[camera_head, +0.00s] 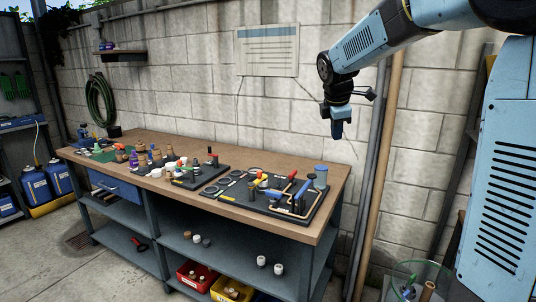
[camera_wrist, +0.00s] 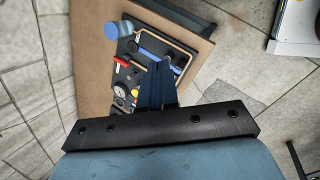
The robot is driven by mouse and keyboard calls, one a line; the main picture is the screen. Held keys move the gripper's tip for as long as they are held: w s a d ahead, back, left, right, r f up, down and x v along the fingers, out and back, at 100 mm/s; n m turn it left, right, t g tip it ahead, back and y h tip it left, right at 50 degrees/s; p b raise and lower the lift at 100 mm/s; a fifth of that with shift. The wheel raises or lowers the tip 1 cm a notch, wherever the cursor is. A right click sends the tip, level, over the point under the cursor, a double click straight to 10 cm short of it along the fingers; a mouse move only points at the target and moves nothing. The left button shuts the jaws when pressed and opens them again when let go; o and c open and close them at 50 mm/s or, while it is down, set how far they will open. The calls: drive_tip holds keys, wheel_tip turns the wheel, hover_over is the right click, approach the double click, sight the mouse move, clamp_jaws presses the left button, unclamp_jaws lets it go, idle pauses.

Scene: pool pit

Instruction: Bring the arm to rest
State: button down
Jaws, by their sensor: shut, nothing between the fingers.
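My gripper (camera_head: 337,130) hangs fingers down in the head view, in the air above the right end of the workbench. Its fingers are together and hold nothing. In the wrist view the two dark blue fingers (camera_wrist: 155,88) lie side by side, with the bench below them. My light blue arm reaches in from the upper right of the head view. The gripper is apart from the bench and from everything on it.
The workbench (camera_head: 140,138) carries a dark board (camera_head: 262,210) with pipes, red and blue handles and fittings below my gripper. A brick wall (camera_head: 210,60) with a paper chart (camera_head: 267,50) stands behind. Upright poles (camera_head: 382,130) stand right of the gripper. Blue jugs (camera_head: 37,187) are far left.

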drive_tip(key=s+d+f+m+y, duration=0.1)
drive_tip(key=s+f+m, duration=0.1)
drive_tip(key=s+m, duration=0.7)
drive_tip(key=s+d+f+m+t+y, duration=0.1)
drive_tip(key=s+m, duration=0.8)
drive_tip(key=s, duration=1.5)
drive_tip(key=shift+s+d+f+m, duration=0.4)
drive_tip(key=shift+d+f, duration=0.2)
drive_tip(key=shift+f, duration=0.25)
